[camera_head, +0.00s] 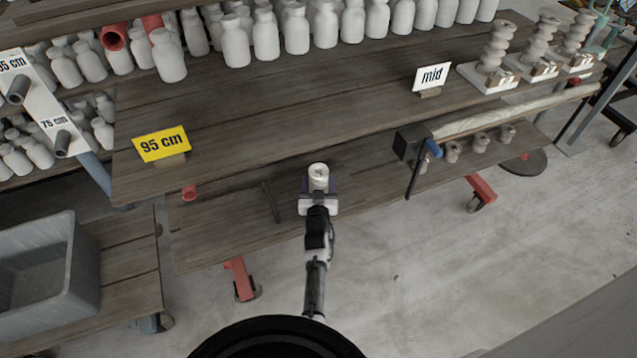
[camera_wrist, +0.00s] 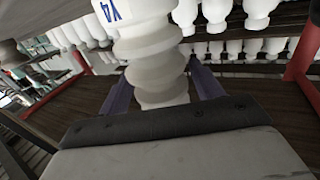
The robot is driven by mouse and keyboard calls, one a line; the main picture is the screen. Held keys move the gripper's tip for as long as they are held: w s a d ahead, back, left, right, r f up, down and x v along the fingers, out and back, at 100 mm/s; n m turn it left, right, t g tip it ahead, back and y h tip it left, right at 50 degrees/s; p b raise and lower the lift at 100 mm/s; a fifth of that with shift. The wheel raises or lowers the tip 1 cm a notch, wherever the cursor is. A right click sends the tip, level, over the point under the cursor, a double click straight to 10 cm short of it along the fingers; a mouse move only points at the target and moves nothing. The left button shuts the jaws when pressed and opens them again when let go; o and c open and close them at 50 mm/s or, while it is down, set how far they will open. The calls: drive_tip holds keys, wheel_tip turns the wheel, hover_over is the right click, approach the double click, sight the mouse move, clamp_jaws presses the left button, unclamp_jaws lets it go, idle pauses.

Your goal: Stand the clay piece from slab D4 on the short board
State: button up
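My gripper (camera_head: 318,200) is in the middle of the head view, in front of the long wooden board. Its two purple fingers (camera_wrist: 163,92) stand on either side of a pale ribbed clay piece (camera_wrist: 160,62) and appear shut on it. The piece's light round top (camera_head: 318,171) faces up in the head view. Blue lettering on it is cut off in the wrist view, so I cannot read it surely. Several similar ribbed pieces stand on white slabs (camera_head: 487,82) at the far right; their labels are too small to read. I cannot tell which board is the short one.
The upper board (camera_head: 300,120) carries a yellow "95 cm" sign (camera_head: 162,145) and a white "mid" sign (camera_head: 431,77). Rows of white bottles (camera_head: 267,38) stand behind. A lower board (camera_head: 225,225) lies below. A grey bin (camera_head: 75,260) is at left. A roller (camera_head: 510,108) lies along the right edge.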

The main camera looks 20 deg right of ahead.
drive_tip(key=shift+o, duration=0.9)
drive_tip(key=shift+r, duration=0.2)
drive_tip(key=v, duration=1.2)
